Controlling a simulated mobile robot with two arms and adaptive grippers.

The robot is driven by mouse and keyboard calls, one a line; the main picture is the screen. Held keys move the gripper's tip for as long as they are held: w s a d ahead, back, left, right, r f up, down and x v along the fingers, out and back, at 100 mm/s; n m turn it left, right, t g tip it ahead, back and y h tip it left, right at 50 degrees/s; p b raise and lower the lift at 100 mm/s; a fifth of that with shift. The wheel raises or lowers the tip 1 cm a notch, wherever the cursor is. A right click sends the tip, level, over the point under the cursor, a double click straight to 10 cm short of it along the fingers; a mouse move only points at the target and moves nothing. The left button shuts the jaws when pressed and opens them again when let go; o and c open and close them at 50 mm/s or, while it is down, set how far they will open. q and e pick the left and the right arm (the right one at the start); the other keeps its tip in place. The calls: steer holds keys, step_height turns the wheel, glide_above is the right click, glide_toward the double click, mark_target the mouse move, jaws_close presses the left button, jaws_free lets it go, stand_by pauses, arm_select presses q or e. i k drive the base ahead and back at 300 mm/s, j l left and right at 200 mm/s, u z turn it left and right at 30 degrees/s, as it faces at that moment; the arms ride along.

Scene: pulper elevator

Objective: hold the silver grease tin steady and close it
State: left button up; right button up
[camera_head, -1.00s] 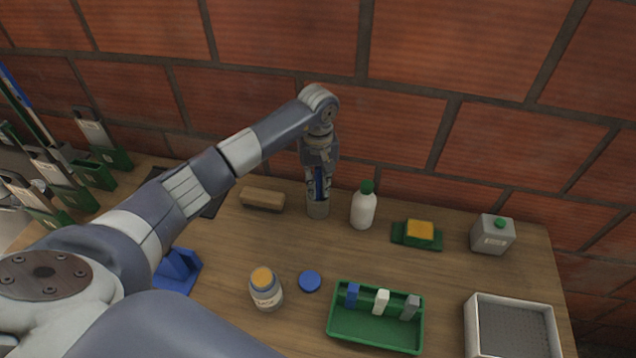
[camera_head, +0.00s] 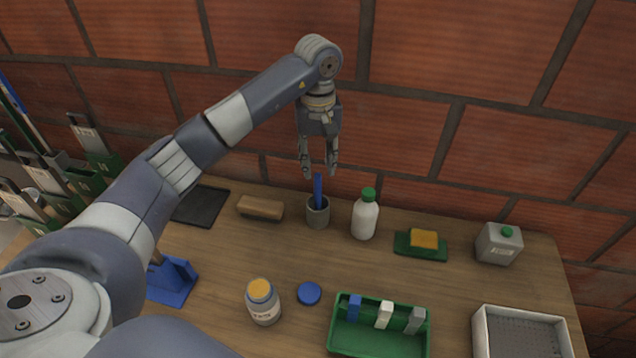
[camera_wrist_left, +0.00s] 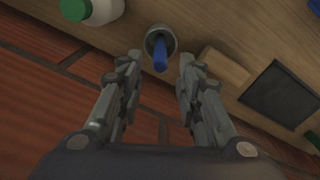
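The silver grease tin (camera_head: 263,306) stands upright and open on the table, with a pale label and orange-yellow contents showing at its mouth. A round blue lid (camera_head: 309,293) lies flat on the table just to its right. My left gripper (camera_head: 318,172) is open and empty above a grey cup (camera_head: 318,218) with a blue stick-like item (camera_head: 318,190) standing in it. In the left wrist view the blue item (camera_wrist_left: 160,55) shows beyond the open fingers (camera_wrist_left: 157,75), apart from them. My right gripper is not in view.
A white bottle with green cap (camera_head: 364,217), a yellow sponge on a green tray (camera_head: 420,251) and a grey canister (camera_head: 498,244) stand along the back. A green bin (camera_head: 380,342), a white-rimmed tray (camera_head: 480,340), a brush (camera_head: 261,208) and a blue stand (camera_head: 173,281) are nearby.

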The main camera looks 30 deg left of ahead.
mark_target(261, 297)
steer(key=k, duration=2)
